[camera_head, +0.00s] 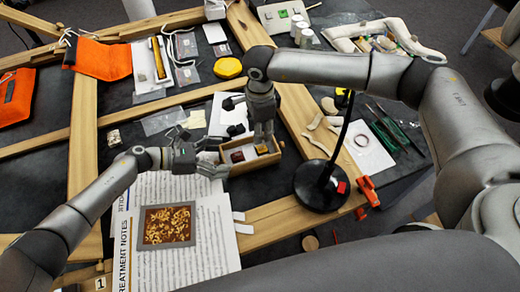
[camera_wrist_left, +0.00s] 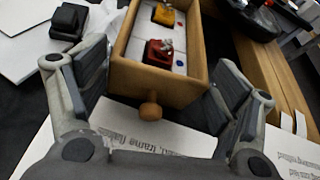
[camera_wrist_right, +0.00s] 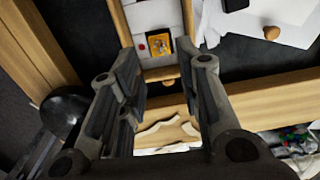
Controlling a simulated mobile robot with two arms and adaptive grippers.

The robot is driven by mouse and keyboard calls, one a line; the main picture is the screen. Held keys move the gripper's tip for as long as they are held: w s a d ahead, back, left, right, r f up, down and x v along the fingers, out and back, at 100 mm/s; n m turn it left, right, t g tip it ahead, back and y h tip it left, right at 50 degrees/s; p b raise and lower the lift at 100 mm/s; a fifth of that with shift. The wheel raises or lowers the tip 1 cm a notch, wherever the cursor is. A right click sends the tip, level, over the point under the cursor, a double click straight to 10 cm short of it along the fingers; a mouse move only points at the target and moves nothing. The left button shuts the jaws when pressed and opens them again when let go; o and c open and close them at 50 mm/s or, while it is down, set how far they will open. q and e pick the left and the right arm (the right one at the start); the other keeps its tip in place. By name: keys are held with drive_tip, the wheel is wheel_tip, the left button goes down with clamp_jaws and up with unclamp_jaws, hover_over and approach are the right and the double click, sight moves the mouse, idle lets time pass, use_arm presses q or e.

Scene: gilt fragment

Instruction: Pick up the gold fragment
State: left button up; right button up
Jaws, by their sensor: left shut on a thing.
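The gold fragment (camera_wrist_right: 160,46) lies in a white-lined compartment of a small wooden drawer box (camera_wrist_right: 148,72), seen between my right fingers in the right wrist view. It also shows in the left wrist view (camera_wrist_left: 166,14), behind a red piece (camera_wrist_left: 158,50). In the head view the box (camera_head: 252,167) is partly covered by my right arm.
A black round lamp base (camera_head: 318,190) stands right of the box. Printed notes (camera_head: 215,235) and a framed gilt panel (camera_head: 167,225) lie in front. Wooden beams (camera_head: 83,130) cross the dark table. Black blocks (camera_head: 235,130) sit behind the box.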

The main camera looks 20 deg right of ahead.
sight(262, 147)
drive_tip(key=f, duration=0.7)
drive_tip(key=shift+d+f, duration=0.3)
drive_tip(key=shift+f, duration=0.1)
drive_tip(key=shift+s, duration=0.1)
drive_tip(key=c, duration=0.5)
drive_tip(key=shift+c, duration=0.2)
use_arm(q)
drive_tip(key=o, duration=1)
drive_tip(key=shift+c, duration=0.2)
use_arm(e)
wheel_tip(262, 147, up, 10)
